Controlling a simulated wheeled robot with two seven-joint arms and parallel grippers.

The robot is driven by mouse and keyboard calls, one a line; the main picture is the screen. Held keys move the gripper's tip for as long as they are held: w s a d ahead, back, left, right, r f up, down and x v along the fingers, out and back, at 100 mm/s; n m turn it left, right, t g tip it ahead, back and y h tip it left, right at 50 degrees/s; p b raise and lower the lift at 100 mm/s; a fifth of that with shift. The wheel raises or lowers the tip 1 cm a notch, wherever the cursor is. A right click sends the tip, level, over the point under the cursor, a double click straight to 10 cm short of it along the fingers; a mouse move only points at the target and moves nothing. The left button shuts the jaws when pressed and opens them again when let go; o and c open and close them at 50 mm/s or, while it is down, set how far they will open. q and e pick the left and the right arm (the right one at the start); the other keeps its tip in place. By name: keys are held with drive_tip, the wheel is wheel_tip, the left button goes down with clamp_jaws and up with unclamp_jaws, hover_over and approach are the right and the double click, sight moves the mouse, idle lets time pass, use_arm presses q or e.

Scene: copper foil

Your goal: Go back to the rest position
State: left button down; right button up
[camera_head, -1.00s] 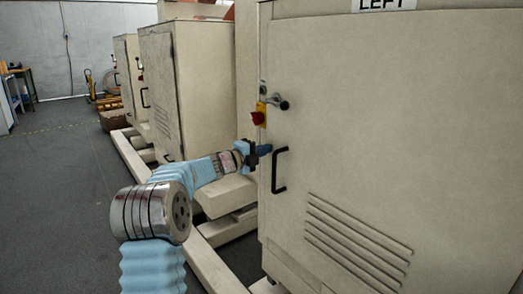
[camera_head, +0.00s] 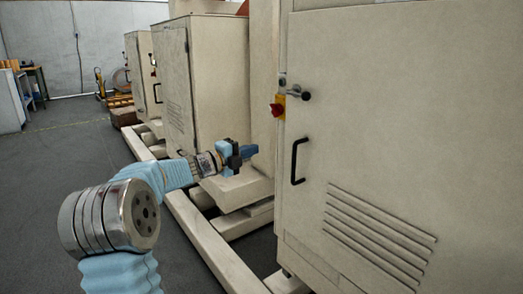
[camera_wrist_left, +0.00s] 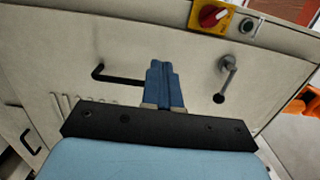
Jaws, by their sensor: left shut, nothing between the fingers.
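My left gripper (camera_head: 249,151) is shut and empty. In the head view it is held in the air to the left of the large beige cabinet (camera_head: 390,110), apart from the black door handle (camera_head: 299,161). In the left wrist view, my left gripper's blue fingers (camera_wrist_left: 163,72) are together, with the cabinet door (camera_wrist_left: 130,40) beyond them. The black handle (camera_wrist_left: 118,77) shows left of the fingers there, and a metal latch lever (camera_wrist_left: 225,78) shows to their right. My right gripper is not in view.
A red and yellow switch (camera_head: 278,106) sits on the near cabinet's edge, beside a latch knob (camera_head: 305,95). More beige cabinets (camera_head: 212,90) stand behind on a low beige frame (camera_head: 205,240). The grey floor (camera_head: 60,170) at left is clear.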

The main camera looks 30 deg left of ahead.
use_arm(q)
drive_tip(key=shift+s+a, duration=0.15)
drive_tip(key=shift+s, duration=0.35)
drive_tip(key=w+d+f+n+g, duration=0.1)
drive_tip(key=d+f+n, duration=0.3)
drive_tip(key=f, duration=0.4)
drive_tip(key=w+d+f+n+g+y, duration=0.1)
drive_tip(key=w+d+f+n, duration=0.2)
drive_tip(key=f, duration=0.6)
drive_tip(key=d+f+n+g, duration=0.1)
drive_tip(key=d+f+n, duration=0.3)
drive_tip(key=d+f, duration=0.3)
drive_tip(key=s+d+f+n+g, duration=0.3)
drive_tip(key=s+d+f, duration=0.15)
drive_tip(key=f, duration=0.45)
drive_tip(key=s+d+f+n+g, duration=0.25)
drive_tip(key=s+d+f, duration=0.2)
drive_tip(key=f, duration=0.45)
drive_tip(key=s+d+f+n+g, duration=0.2)
drive_tip(key=s+d+f, duration=0.2)
drive_tip(key=s, duration=0.4)
drive_tip(key=s+d+f+n+g, duration=0.2)
drive_tip(key=s+d+f+g, duration=0.1)
drive_tip(key=s, duration=0.5)
drive_tip(key=s+d+f+n+g, duration=0.2)
drive_tip(key=s+d+f, duration=0.3)
drive_tip(key=s, duration=0.3)
drive_tip(key=shift+s+d+f+g+h, duration=0.15)
drive_tip(key=shift+d+g+h, duration=0.15)
drive_tip(key=shift+d+g, duration=0.4)
